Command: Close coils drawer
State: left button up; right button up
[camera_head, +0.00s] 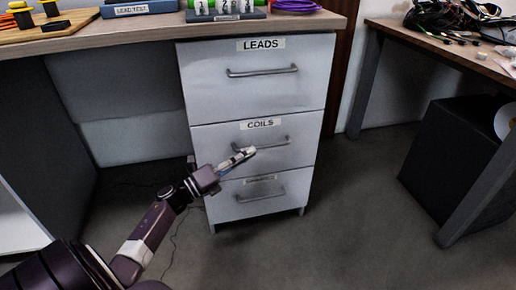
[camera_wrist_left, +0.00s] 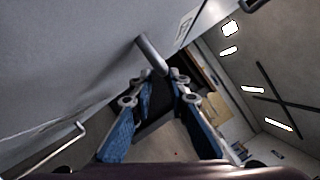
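The coils drawer (camera_head: 218,140) is the middle white drawer of a three-drawer unit, labelled COILS. Its front looks about flush with the drawer above in the head view; a small gap cannot be ruled out. Its grey bar handle (camera_head: 278,140) is partly hidden by my gripper. My left gripper (camera_head: 247,153) is in front of this drawer, at the left part of the handle. In the left wrist view, the blue-padded fingers of the left gripper (camera_wrist_left: 155,88) are apart. A handle end (camera_wrist_left: 150,54) shows at their tips; contact cannot be told. My right gripper is not in view.
The LEADS drawer (camera_head: 215,90) above and a lower drawer (camera_head: 232,208) look shut. A wooden desktop (camera_head: 150,30) with several items is above. A table (camera_head: 440,50) and a black box (camera_head: 450,150) stand at right. The floor (camera_head: 340,215) in front is clear.

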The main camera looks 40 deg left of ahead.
pick_arm(q)
jog(key=v, duration=0.6)
jog(key=shift+s, duration=0.3)
jog(key=shift+a, duration=0.1)
